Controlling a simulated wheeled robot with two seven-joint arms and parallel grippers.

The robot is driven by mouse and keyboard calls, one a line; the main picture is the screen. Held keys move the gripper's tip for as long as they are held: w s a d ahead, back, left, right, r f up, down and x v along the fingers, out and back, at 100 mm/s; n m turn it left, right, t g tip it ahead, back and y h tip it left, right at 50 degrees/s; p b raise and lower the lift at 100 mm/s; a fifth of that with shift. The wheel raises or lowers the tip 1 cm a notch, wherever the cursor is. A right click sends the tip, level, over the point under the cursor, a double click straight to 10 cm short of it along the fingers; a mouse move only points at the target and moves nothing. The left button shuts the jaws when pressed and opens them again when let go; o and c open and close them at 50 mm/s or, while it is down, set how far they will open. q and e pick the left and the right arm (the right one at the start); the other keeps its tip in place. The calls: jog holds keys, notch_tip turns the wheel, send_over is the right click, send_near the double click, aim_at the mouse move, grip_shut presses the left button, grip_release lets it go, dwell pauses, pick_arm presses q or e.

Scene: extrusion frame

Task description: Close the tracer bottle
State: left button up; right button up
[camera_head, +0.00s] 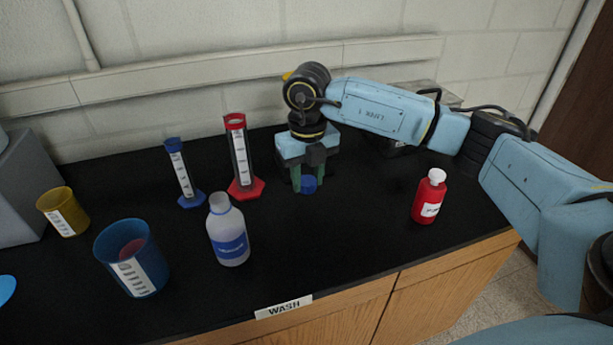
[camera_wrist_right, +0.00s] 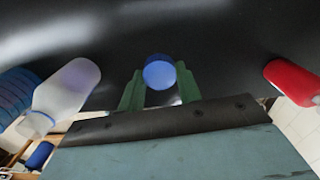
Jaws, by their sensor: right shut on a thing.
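A blue cap (camera_head: 308,185) is between the fingers of my right gripper (camera_head: 309,180), which points down at the back middle of the black bench. In the right wrist view the round blue cap (camera_wrist_right: 159,73) sits at the tips of the green fingers. A pale bottle with a blue label (camera_head: 228,235) stands upright to the left and nearer the front, apart from the gripper; no blue cap shows on its neck. It also shows at the left of the right wrist view (camera_wrist_right: 68,92). I cannot read its label for certain. My left gripper is not in view.
A red bottle with a white cap (camera_head: 430,197) stands at the right. Red (camera_head: 240,158) and blue (camera_head: 182,174) cylinders stand left of my gripper. A blue beaker (camera_head: 133,262) and a yellow beaker (camera_head: 62,211) are farther left. The bench between the pale and red bottles is clear.

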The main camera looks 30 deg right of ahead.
jog(key=n, duration=0.2)
jog(key=a+n, duration=0.1)
jog(key=n, duration=0.1)
jog(key=shift+s+a+f, duration=0.15)
jog(key=shift+a, duration=0.05)
jog(key=s+a+f+n+b, duration=0.1)
jog(key=s+a+n, duration=0.1)
jog(key=n, duration=1.4)
jog(key=s+a+f+n+b, duration=0.1)
jog(key=a+n, duration=0.4)
jog(key=n, duration=1.2)
jog(key=shift+s+f+b, duration=0.4)
jog(key=shift+s+f, duration=0.05)
jog(key=shift+s, duration=0.5)
